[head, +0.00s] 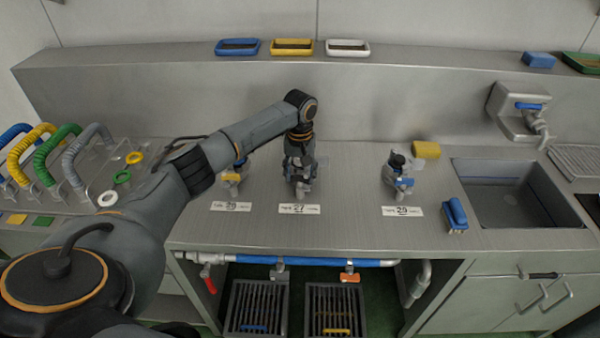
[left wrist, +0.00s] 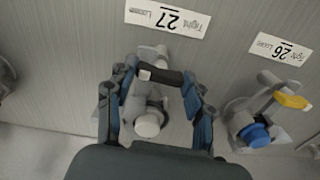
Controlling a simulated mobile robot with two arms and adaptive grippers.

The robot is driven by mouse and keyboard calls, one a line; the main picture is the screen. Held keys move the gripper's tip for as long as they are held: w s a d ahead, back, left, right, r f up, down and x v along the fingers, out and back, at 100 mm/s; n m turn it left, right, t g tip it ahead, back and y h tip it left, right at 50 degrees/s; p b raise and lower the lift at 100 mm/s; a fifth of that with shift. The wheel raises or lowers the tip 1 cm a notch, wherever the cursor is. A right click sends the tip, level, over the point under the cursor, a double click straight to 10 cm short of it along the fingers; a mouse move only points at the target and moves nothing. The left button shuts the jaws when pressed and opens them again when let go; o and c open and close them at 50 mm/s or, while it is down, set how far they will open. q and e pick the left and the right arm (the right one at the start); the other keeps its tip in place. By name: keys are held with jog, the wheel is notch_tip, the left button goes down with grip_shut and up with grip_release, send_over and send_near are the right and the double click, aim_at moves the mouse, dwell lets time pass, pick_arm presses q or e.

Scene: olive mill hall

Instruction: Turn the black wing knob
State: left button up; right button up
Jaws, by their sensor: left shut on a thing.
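The black wing knob (left wrist: 163,75) sits on a grey valve body (left wrist: 148,110) behind the label 27 (head: 299,209). It shows in the left wrist view as a short dark bar with a pale patch at one end, lying crosswise between my fingertips. My left gripper (left wrist: 158,78) is shut on it, one blue-and-grey finger on each side. In the head view my left gripper (head: 300,172) comes down from above over this valve and hides most of the valve and the knob. My right gripper is not in view.
A valve with a yellow lever (head: 231,177) stands left at label 26. Another with a blue lever (head: 403,182) stands right. A blue brush (head: 455,214), yellow sponge (head: 426,149) and sink (head: 515,190) lie further right. Counter between valves is clear.

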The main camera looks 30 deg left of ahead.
pick_arm(q)
jog(key=m+p, duration=0.2)
jog(key=m, duration=0.1)
jog(key=shift+r, duration=0.15)
jog(key=m+p, duration=0.1)
jog(key=m, duration=0.2)
jog(key=shift+m, duration=0.4)
jog(key=m+p, duration=0.1)
jog(key=m, duration=0.3)
jog(key=shift+m, duration=0.3)
jog(key=m, duration=0.4)
jog(key=shift+m, duration=0.3)
jog(key=m, duration=1)
jog(key=shift+b, duration=0.3)
jog(key=m, duration=0.4)
jog(key=shift+b, duration=0.4)
jog(key=shift+m+b, duration=0.4)
jog(key=shift+m, duration=2.1)
